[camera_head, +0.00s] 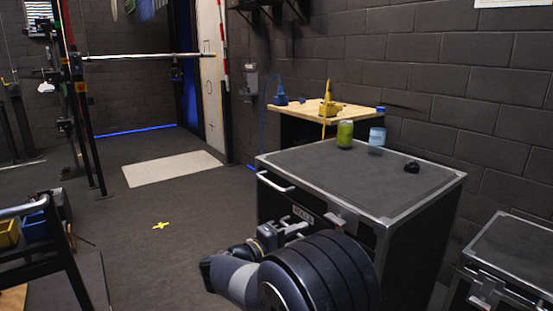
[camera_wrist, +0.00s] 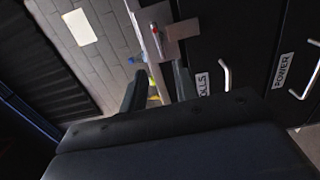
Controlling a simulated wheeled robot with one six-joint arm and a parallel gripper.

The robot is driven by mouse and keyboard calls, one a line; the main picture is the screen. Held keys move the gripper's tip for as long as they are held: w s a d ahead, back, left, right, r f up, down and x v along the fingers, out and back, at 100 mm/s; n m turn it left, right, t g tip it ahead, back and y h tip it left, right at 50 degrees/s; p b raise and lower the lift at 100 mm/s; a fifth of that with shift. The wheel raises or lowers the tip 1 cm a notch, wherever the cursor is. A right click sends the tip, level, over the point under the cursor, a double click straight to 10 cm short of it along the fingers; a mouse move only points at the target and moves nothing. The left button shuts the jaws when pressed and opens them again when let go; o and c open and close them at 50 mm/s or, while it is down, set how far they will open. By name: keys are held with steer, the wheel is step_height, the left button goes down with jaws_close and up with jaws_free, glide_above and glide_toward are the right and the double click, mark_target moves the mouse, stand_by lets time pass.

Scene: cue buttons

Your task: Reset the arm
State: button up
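My arm is folded low in front of the black case (camera_head: 420,205), at the bottom of the head view. My gripper (camera_head: 285,232) is close to the front face of the case, near its handle and latch. In the wrist view the dark gripper body fills the lower part, and a dark finger (camera_wrist: 134,92) stands up from it. Nothing is seen held. How far apart the fingers are is not clear. Whether the gripper touches the case cannot be told.
On the case stand a green jar (camera_head: 345,134), a pale blue can (camera_head: 377,137) and a small black object (camera_head: 412,167). A wooden-topped table (camera_head: 300,108) with yellow and blue items is behind. A lower case (camera_head: 520,245) is at right. Open floor lies left, with a yellow cross (camera_head: 160,226).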

mark_target(330, 221)
steer(key=b+x, duration=0.1)
steer(key=x, duration=0.9)
steer(key=shift+d+f, duration=0.1)
steer(key=shift+w+d+b, duration=0.2)
steer(key=shift+d+b, duration=0.05)
steer(key=shift+b, duration=0.1)
steer(key=m+b, duration=0.1)
steer(key=m, duration=0.3)
steer(key=shift+s+b, duration=0.1)
steer(key=shift+b, duration=0.3)
steer(key=m, duration=0.2)
steer(key=m+b, duration=0.1)
steer(key=shift+r+m, duration=0.3)
steer(key=shift+m, duration=0.1)
